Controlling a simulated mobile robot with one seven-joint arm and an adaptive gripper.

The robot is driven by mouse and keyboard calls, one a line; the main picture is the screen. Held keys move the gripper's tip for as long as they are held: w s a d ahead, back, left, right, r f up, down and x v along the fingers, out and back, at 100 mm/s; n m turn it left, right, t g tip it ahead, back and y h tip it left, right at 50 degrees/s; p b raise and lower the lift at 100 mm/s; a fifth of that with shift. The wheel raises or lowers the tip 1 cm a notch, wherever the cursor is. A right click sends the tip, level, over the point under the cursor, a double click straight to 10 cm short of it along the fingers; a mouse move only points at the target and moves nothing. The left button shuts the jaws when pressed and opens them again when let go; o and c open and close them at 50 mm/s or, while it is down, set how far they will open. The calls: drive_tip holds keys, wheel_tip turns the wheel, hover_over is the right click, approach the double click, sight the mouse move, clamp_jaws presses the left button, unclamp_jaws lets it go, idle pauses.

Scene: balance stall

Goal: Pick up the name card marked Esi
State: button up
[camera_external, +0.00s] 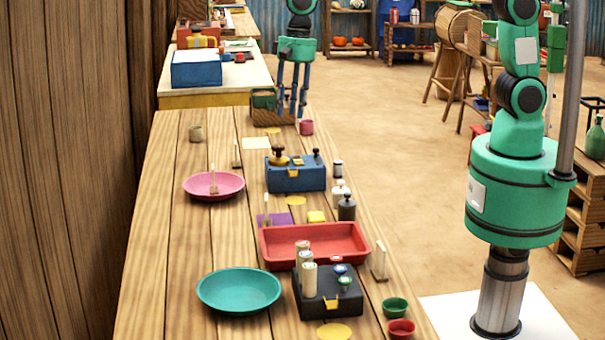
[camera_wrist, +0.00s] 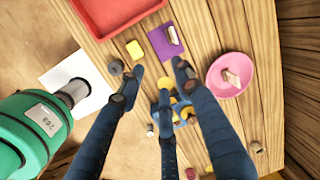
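Several small pale upright cards stand about the table; no name is legible, so I cannot tell which is marked Esi. One card (camera_external: 213,180) stands on the pink plate (camera_external: 230,188), another (camera_external: 237,155) beyond it, one (camera_external: 267,210) at the purple mat (camera_external: 282,219), and one (camera_external: 380,262) right of the red tray (camera_external: 270,250). In the wrist view, cards show on the purple mat (camera_wrist: 170,36) and pink plate (camera_wrist: 232,78). My gripper (camera_external: 291,112) is open and empty above the table's far end. Its spread fingers (camera_wrist: 157,85) partly hide the blue box (camera_wrist: 181,112).
A blue box (camera_external: 296,178) with weights, a dark box (camera_external: 330,296) with cylinders and a teal plate (camera_external: 238,292) crowd the table (camera_external: 160,250). Dark and pale bottles (camera_external: 347,208) stand near the right edge. A wooden wall (camera_external: 70,160) borders the left side.

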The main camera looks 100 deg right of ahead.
drive_tip(key=w+f+m+g, duration=0.1)
drive_tip(key=w+f+m, duration=0.3)
drive_tip(key=f, duration=0.9)
drive_tip(key=w, duration=0.3)
drive_tip(key=shift+f+y, duration=0.2)
drive_tip(key=shift+y, duration=0.1)
drive_tip(key=shift+a, duration=0.1)
drive_tip(key=shift+a+f+b, duration=0.2)
drive_tip(key=shift+f+b, duration=0.1)
drive_tip(key=shift+f, duration=1.15)
drive_tip(key=shift+a+f+b, duration=0.25)
drive_tip(key=shift+f+b, duration=0.1)
drive_tip(key=shift+f, duration=1.05)
drive_tip(key=shift+a+f+b, duration=0.2)
drive_tip(key=shift+f+b, duration=0.1)
drive_tip(key=shift+f, duration=1.15)
drive_tip(key=shift+a+f+b, duration=0.25)
drive_tip(key=shift+f+b, duration=0.15)
drive_tip(key=shift+f, duration=0.9)
drive_tip(key=shift+a+f+b, duration=0.25)
drive_tip(key=shift+f+b, duration=0.1)
drive_tip(key=shift+f, duration=0.9)
clamp_jaws()
